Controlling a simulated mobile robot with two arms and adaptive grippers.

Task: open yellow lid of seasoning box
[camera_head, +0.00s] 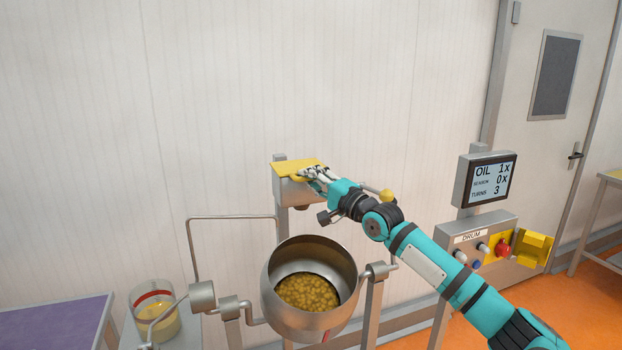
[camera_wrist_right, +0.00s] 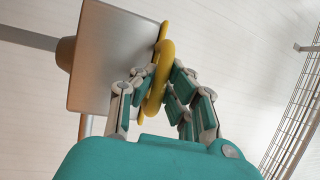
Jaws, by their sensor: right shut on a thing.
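The seasoning box (camera_head: 289,190) is a grey metal box on a post behind the drum. Its yellow lid (camera_head: 290,169) lies across the top and looks closed. My right gripper (camera_head: 312,174) reaches it from the right, with its fingers at the lid's right side. In the right wrist view, the fingers of my right gripper (camera_wrist_right: 160,85) are shut around the yellow loop handle (camera_wrist_right: 165,62). The grey box (camera_wrist_right: 110,60) shows beside the handle there. The fingers partly cover the handle. My left gripper is not in view.
A tilting metal drum (camera_head: 275,265) with round yellowish pieces inside stands below the box. A glass jug (camera_head: 158,312) is at lower left, near a purple-topped table (camera_head: 50,325). A control panel with a screen (camera_head: 487,180) stands at right. The wall is behind.

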